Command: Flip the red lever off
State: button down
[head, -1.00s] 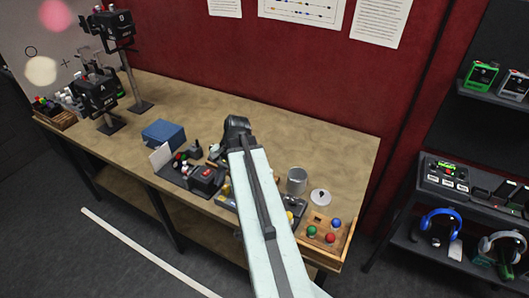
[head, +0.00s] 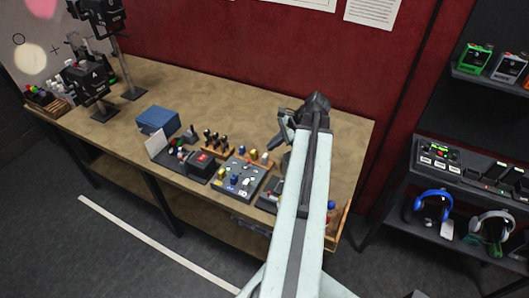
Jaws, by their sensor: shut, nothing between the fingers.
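My arm reaches over the bench from the bottom of the head view. My gripper (head: 277,143) is at its far end, shut and empty, pointing down and left above the bench top. It is right of the control boxes and apart from them. A black box with a red switch part (head: 203,157) stands near the front edge, left of my gripper. Behind it is a wooden rack with several dark upright handles (head: 216,143). I cannot tell which small part is the red lever, or its position. My arm hides part of the bench's right end.
A grey panel with coloured knobs (head: 241,179) lies right of the black box. A blue box (head: 157,120) and a white card (head: 155,144) are left. Camera-like devices on stands (head: 90,82) are at the far left. The bench's back middle (head: 220,101) is clear.

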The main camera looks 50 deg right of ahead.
aim_at(248, 163)
jog(key=b+x, duration=0.7)
jog(key=x, duration=0.2)
jog(key=shift+s+d+f, duration=0.1)
jog(key=shift+s, duration=0.05)
jog(key=shift+w+a+f+b, duration=0.2)
jog(key=shift+w+f+b, duration=0.15)
jog(key=shift+b, duration=0.1)
jog(key=shift+r, duration=0.15)
